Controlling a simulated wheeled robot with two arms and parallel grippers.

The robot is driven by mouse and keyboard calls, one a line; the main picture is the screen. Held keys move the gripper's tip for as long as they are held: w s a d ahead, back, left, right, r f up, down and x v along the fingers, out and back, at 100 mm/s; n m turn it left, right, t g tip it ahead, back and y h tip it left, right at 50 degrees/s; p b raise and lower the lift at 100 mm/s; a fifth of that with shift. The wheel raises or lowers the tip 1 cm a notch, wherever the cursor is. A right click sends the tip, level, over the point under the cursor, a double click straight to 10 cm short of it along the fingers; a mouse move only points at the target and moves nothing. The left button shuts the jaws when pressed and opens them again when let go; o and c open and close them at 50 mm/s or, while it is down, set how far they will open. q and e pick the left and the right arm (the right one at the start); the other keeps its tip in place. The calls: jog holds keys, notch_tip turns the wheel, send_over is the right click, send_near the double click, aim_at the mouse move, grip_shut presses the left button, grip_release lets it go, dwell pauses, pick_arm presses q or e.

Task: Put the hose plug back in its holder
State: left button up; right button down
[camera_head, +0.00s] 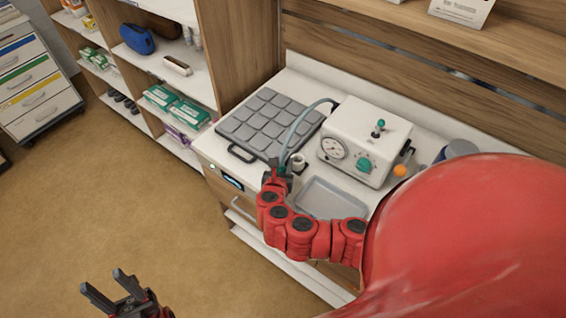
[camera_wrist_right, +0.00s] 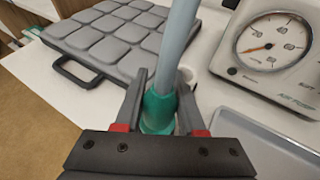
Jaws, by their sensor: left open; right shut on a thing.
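The hose plug is green with a pale blue-grey hose (camera_head: 300,123) leading from it to the white air pump (camera_head: 363,130). My right gripper (camera_head: 277,179) is shut on the green plug (camera_wrist_right: 158,112), which stands roughly upright between the fingers in the right wrist view. A small white round holder (camera_head: 298,160) with an opening on top stands on the counter, just right of the plug. In the wrist view it is mostly hidden behind the hose and finger. The plug's lower end is hidden. My left gripper (camera_head: 103,291) is open and empty above the floor.
A grey padded cushion (camera_head: 265,127) with a dark handle lies left of the pump. A shallow grey tray (camera_head: 329,199) lies in front of the pump, right of my right gripper. Shelves with boxes stand at the left. The brown floor is clear.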

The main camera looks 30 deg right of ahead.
jog(key=shift+f+b, duration=0.3)
jog(key=shift+f, duration=0.2)
jog(key=shift+c, duration=2.1)
grip_release()
jog(key=p+v, duration=0.3)
jog(key=v, duration=1.4)
jog(key=shift+r, duration=0.2)
jog(key=shift+s+a, duration=0.1)
